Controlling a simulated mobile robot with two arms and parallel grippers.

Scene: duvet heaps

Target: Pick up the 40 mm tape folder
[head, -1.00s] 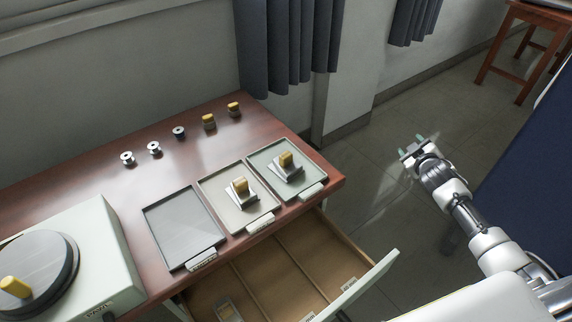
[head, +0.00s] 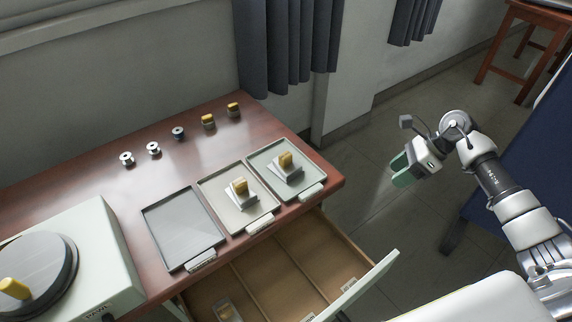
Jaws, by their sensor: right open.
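Two similar metal pieces with yellow blocks, which look like tape folders, lie in trays on the desk: one (head: 240,194) in the middle tray (head: 211,194) and one (head: 287,168) in the right tray (head: 262,160). A third small metal piece (head: 227,311) with a yellowish part lies in the open drawer (head: 300,270). I cannot read which is 40 mm. My right gripper (head: 400,172) is open and empty, in the air right of the desk, apart from all of them. My left gripper is not in view.
The left tray (head: 183,228) is empty. Several small spools and yellow-topped pieces (head: 208,121) stand along the desk's back. A pale machine (head: 105,255) with a round dark plate fills the desk's left. The drawer sticks out at the front.

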